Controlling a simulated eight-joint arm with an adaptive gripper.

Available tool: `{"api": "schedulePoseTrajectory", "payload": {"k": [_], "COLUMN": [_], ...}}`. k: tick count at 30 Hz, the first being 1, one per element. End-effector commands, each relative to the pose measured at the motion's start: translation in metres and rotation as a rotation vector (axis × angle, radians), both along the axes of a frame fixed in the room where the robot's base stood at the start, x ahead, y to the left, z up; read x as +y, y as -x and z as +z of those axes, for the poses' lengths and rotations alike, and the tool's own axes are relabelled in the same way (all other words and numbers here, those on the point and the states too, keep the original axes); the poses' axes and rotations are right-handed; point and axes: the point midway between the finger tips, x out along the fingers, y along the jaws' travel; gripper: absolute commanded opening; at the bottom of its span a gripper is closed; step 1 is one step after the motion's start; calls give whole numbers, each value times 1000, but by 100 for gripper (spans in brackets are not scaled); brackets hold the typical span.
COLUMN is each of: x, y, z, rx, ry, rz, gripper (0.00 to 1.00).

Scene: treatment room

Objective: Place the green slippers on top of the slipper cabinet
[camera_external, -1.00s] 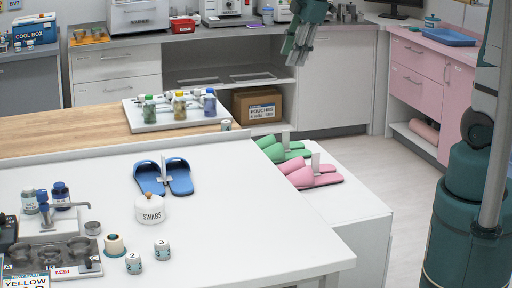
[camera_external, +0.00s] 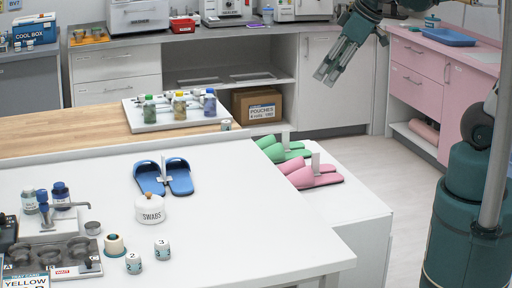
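The green slippers (camera_external: 291,152) lie side by side at the back of a low white cabinet (camera_external: 345,207), just right of the table. A pair of pink slippers (camera_external: 318,177) lies in front of them on the same top. A small pale upright piece stands at each pair. My gripper (camera_external: 327,76) is in the air above and to the right of the green slippers, tilted down to the left. Its fingers look apart, with nothing between them. No label shows which cabinet is the slipper cabinet.
Blue slippers (camera_external: 165,177) and a white swabs jar (camera_external: 150,209) stand on the white table (camera_external: 245,225). A tray of bottles (camera_external: 176,111) sits behind on the wooden top. A cardboard box (camera_external: 257,105) is in the open shelf. Floor is clear right of the low cabinet.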

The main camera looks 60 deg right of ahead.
Motion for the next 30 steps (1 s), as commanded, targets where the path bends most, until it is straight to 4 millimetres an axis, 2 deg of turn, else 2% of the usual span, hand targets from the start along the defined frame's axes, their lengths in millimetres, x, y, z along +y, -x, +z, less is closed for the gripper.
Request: {"api": "schedulePoseTrajectory", "payload": {"k": [6,12,18,30], "x": [18,27,31,31], "y": [33,52,58,58], "z": [-15,-25,-28,-28], "rx": [-41,-65,-73,-74], "ry": [-90,-153,-178,-179], "rz": [-107,-179,-206,-207], "gripper": [34,34,34,34]}}
